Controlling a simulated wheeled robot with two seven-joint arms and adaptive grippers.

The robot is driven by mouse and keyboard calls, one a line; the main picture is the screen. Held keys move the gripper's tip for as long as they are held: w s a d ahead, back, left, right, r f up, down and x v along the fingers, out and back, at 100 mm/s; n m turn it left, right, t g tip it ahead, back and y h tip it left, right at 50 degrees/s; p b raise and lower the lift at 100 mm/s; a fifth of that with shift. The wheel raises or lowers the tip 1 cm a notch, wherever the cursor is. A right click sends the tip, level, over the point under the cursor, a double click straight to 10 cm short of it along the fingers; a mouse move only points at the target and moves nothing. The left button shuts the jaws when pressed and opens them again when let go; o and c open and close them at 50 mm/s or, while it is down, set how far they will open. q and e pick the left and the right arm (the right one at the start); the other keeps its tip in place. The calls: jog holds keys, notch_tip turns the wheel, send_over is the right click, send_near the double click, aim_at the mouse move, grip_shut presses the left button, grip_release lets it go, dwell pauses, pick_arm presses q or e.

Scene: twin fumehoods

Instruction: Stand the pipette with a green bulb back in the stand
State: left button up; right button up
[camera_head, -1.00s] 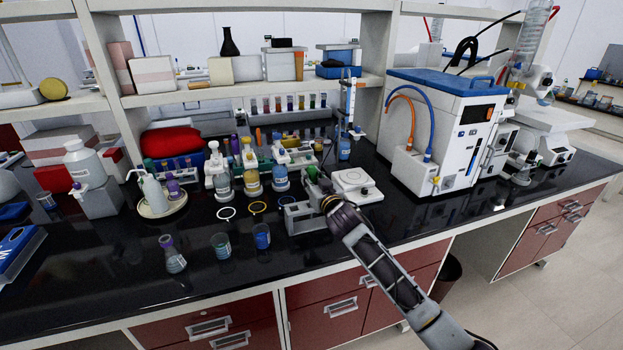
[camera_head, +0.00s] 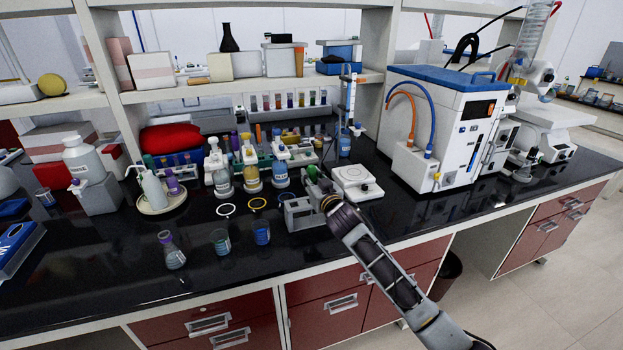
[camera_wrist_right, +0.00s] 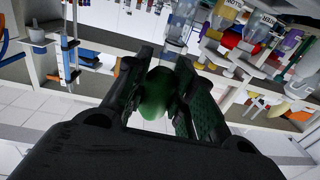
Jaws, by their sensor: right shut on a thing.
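My right gripper (camera_head: 317,184) is over the front of the bench, just above the right end of a grey metal stand (camera_head: 292,222). It is shut on the green bulb (camera_wrist_right: 156,92) of the pipette, which sits between the two dark fingers in the right wrist view. The green bulb also shows small at the gripper tip in the head view (camera_head: 312,172). The pipette's tube below the bulb is hidden or too small to make out, so I cannot tell whether it is inside the stand. My left gripper is not in view.
A white balance-like device (camera_head: 354,181) stands right behind the gripper. Labelled bottles (camera_head: 280,174) stand behind the stand. The black bench top is clear in front of the stand.

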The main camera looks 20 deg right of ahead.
jog(key=o, duration=0.8)
jog(key=shift+s, duration=0.15)
jog(key=shift+s+d, duration=0.2)
jog(key=shift+s, duration=1.75)
jog(key=shift+s+d, duration=0.15)
jog(key=shift+s, duration=1.8)
jog(key=shift+s+d, duration=0.2)
jog(key=shift+s, duration=1.75)
jog(key=shift+f, duration=0.1)
